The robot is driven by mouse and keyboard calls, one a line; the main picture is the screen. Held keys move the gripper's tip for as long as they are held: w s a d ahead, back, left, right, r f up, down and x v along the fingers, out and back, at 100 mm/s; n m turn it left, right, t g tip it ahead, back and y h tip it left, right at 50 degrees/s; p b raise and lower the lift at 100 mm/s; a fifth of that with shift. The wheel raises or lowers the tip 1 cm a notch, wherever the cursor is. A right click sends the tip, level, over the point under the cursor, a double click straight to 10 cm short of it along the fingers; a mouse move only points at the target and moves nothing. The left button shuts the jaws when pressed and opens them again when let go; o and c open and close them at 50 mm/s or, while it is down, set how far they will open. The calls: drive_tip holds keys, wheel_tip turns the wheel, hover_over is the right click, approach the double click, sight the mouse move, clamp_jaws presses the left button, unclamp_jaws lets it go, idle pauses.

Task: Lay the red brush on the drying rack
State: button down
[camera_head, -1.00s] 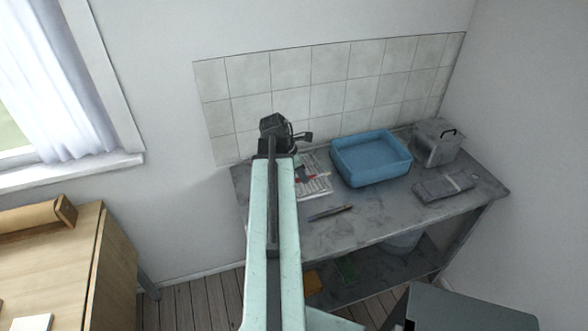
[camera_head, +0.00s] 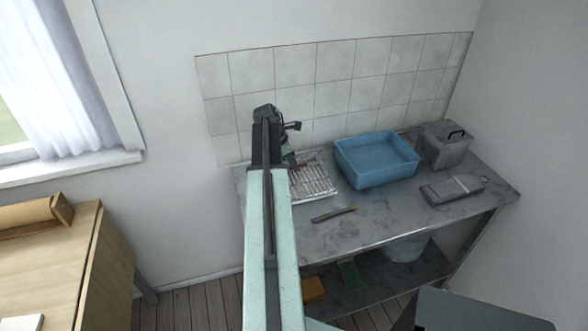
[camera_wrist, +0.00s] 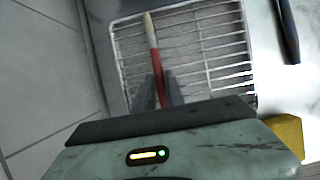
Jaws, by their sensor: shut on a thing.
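My gripper (camera_wrist: 165,92) is shut on the red brush (camera_wrist: 157,62), whose red handle and pale tip point away from the wrist. The wire drying rack (camera_wrist: 205,45) lies behind the brush in the wrist view. I cannot tell whether the brush touches its bars. In the head view the drying rack (camera_head: 322,187) sits on the grey bench, left of the blue tub. My gripper (camera_head: 291,160) is at the rack's back left, partly hidden by my arm, and the brush is hard to make out there.
A dark slim tool (camera_head: 333,214) lies in front of the rack. The tiled wall (camera_head: 340,80) is close behind. The bench front (camera_head: 395,218) is clear.

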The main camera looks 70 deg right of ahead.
drive_tip(key=shift+r, duration=0.15)
drive_tip(key=shift+f, duration=0.2)
drive_tip(key=c, duration=1.4)
unclamp_jaws()
drive_tip(key=shift+r, duration=0.1)
drive_tip(key=p+v, duration=1.1)
drive_tip(key=v, duration=0.1)
drive_tip(key=shift+r, duration=0.15)
